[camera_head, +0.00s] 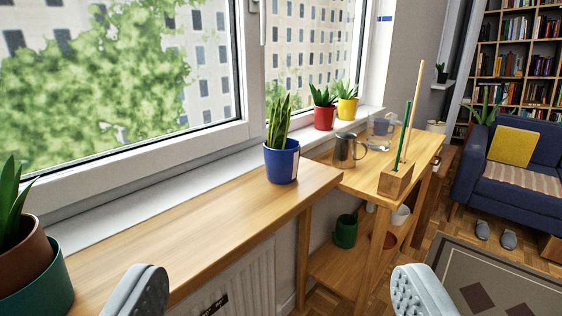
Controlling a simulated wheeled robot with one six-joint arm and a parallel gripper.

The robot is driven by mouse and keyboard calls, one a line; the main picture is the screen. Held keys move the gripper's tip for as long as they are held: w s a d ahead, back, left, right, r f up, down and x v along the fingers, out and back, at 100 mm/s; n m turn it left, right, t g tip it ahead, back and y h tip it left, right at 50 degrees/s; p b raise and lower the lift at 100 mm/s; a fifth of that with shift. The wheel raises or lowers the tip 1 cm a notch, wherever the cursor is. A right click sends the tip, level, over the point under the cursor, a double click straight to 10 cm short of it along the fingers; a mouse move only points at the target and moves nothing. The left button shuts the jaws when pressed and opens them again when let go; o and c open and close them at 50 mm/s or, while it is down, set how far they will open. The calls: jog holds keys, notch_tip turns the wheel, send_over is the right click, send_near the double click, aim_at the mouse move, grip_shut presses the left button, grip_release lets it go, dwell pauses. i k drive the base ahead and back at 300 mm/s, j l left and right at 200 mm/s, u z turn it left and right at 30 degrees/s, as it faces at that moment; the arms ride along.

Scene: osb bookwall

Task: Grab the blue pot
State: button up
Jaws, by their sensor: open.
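The blue pot (282,165) holds an upright snake plant (280,124) and has a pale label on its right side. It stands on the far end of a wooden shelf board (200,225) under the window. My gripper (277,292) shows as two grey ribbed fingertips at the bottom edge, spread wide apart with nothing between them. It is well short of the pot, which lies ahead and above the gap between the fingers in the picture.
A metal mug (344,150) and a wooden block holding tall sticks (395,181) stand on a table to the right. Red (324,117) and yellow (347,108) pots sit on the sill behind. A teal pot (40,290) is near left. A green mug (345,231) sits on a lower shelf.

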aim_at(282, 153)
jog(key=i+l, duration=0.35)
jog(key=i+l+u, duration=0.1)
jog(key=i+l, duration=0.3)
jog(key=l, duration=0.2)
